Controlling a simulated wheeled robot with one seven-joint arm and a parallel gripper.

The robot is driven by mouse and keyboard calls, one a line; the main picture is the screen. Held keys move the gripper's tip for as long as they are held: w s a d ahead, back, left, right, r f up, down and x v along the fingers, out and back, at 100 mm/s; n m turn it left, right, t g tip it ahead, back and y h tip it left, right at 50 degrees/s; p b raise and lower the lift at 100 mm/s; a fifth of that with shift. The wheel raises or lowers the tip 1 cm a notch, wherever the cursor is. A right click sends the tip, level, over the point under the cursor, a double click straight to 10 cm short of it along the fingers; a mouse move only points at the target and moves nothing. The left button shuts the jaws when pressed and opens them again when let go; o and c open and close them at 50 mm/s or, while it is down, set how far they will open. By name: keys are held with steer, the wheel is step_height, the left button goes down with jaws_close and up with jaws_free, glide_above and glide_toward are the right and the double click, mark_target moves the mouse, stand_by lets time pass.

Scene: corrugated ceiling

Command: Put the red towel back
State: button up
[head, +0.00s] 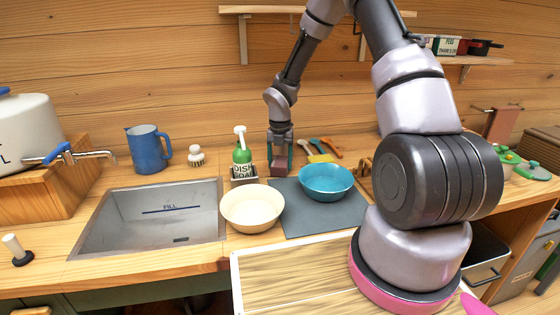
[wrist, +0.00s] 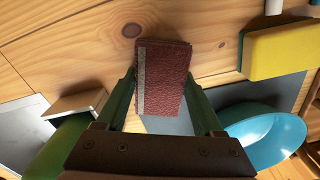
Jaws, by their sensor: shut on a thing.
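The folded red towel (wrist: 168,72), with a grey stripe along one side, sits between the two green fingers of my gripper (wrist: 160,85) in the wrist view. My gripper is shut on it. In the head view my gripper (head: 280,158) is over the back of the counter, just right of the green dish soap bottle (head: 242,154). The towel shows there as a small dark red patch low between the fingers, close to the counter and the back edge of the grey mat (head: 300,224). I cannot tell whether it touches the counter.
A cream bowl (head: 252,208) and a blue bowl (head: 327,182) stand in front of my gripper. Colored utensils (head: 318,150) lie to its right. The sink (head: 150,217) and blue jug (head: 148,149) are left. A reddish-brown cloth (head: 501,124) hangs on a bar at far right.

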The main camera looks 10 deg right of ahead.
steer(key=o, duration=1.3)
steer(key=shift+r, duration=5.45)
steer(key=shift+r, duration=3)
